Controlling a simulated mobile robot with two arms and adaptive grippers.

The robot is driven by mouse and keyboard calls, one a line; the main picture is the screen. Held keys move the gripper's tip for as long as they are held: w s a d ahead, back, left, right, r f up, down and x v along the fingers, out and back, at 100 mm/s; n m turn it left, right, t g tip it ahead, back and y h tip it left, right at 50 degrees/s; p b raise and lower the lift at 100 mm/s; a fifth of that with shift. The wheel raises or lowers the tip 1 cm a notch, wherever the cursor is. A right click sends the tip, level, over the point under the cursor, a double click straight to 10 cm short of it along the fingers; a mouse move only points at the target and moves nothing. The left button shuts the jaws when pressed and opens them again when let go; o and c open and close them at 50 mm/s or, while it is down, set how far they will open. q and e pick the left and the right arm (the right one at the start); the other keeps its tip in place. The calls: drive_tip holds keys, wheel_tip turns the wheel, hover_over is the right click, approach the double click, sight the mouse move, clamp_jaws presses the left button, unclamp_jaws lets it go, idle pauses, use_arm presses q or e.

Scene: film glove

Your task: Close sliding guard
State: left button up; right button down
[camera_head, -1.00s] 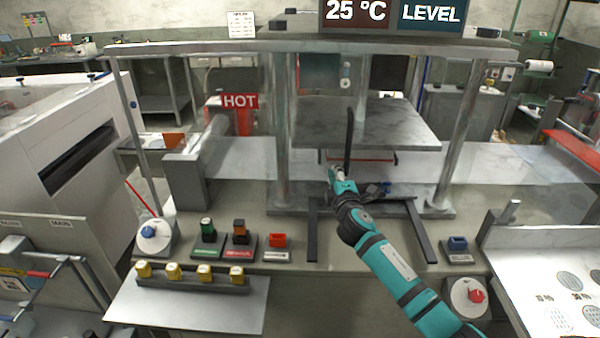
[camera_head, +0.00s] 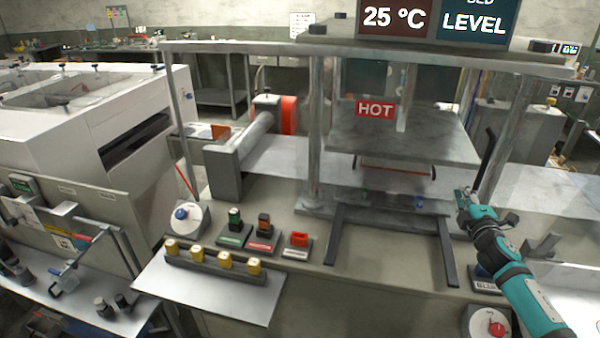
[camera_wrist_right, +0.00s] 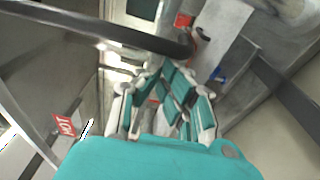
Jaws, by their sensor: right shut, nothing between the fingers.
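The sliding guard is a clear panel with a red HOT sign (camera_head: 375,110) and a black upright handle (camera_head: 485,158). It now spans the front of the press opening. The handle stands close to the right post, and the HOT sign is right of the left post. My right gripper (camera_head: 463,194) is shut and empty beside the handle's lower end; I cannot tell whether they touch. In the right wrist view the fingers (camera_wrist_right: 172,80) are together, the dark handle bar (camera_wrist_right: 110,30) crosses above them, and the HOT sign (camera_wrist_right: 65,125) is at lower left. My left gripper is out of view.
The right post (camera_head: 508,130) stands close to my right gripper. Behind the panel is a grey press plate (camera_head: 400,137). In front are two dark rails (camera_head: 336,235), push buttons (camera_head: 263,230), a row of yellow knobs (camera_head: 224,260) and a red knob (camera_head: 497,328).

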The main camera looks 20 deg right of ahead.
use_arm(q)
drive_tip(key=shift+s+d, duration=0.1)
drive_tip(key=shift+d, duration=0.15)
use_arm(e)
drive_tip(key=shift+s+d, duration=0.15)
drive_tip(key=shift+d, duration=0.1)
idle(0.4)
